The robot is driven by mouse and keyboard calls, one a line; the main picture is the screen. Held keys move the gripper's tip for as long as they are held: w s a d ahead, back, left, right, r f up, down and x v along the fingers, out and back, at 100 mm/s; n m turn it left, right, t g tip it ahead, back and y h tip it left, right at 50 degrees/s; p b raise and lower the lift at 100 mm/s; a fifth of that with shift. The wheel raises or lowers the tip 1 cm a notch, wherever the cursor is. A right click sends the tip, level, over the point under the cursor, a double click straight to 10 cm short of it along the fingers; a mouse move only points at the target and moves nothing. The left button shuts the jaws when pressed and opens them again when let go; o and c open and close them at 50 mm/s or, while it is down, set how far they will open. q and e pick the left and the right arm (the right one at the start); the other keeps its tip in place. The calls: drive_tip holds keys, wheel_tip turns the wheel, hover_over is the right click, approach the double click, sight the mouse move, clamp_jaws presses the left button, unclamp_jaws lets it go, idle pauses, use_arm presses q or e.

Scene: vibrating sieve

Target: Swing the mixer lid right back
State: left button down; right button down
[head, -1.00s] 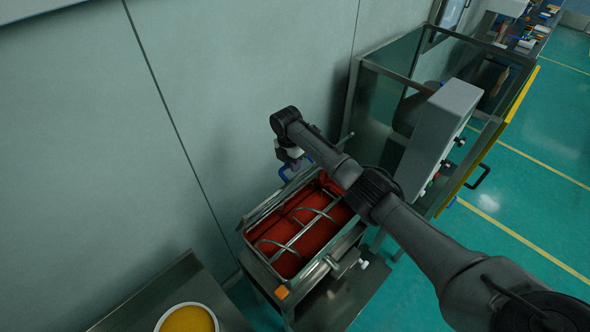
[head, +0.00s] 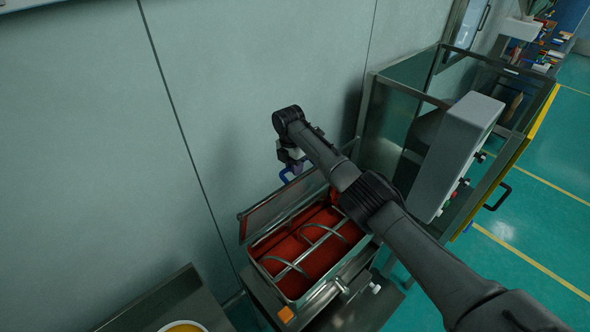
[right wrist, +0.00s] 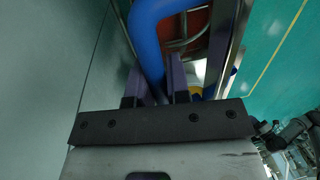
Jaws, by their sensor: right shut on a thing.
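The mixer (head: 330,283) is a steel box with a red inside and curved stirring bars. Its lid (head: 283,205) stands open along the wall side, tilted back from the opening. My right gripper (head: 290,172) is at the lid's upper edge, shut on the blue handle (head: 284,175). In the right wrist view the thick blue handle (right wrist: 149,40) runs between the purple fingers of the right gripper (right wrist: 158,88). The arm hides part of the lid's right end. My left gripper is not in view.
The grey wall (head: 215,110) is close behind the lid. A steel frame with a grey control box (head: 455,150) stands to the right. A steel table (head: 165,302) with a bowl of yellow stuff (head: 183,327) is at the lower left. Green floor lies open at the right.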

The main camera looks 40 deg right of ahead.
drive_tip(key=shift+d, duration=0.15)
drive_tip(key=shift+w+f+b, duration=0.15)
drive_tip(key=shift+w+b, duration=0.15)
drive_tip(key=shift+b, duration=0.25)
drive_tip(key=w+t+b, duration=0.2)
drive_tip(key=w+b, duration=0.2)
drive_tip(key=b, duration=0.1)
drive_tip(key=shift+w+b, duration=0.15)
drive_tip(key=shift+b, duration=0.2)
drive_tip(key=shift+r, duration=0.2)
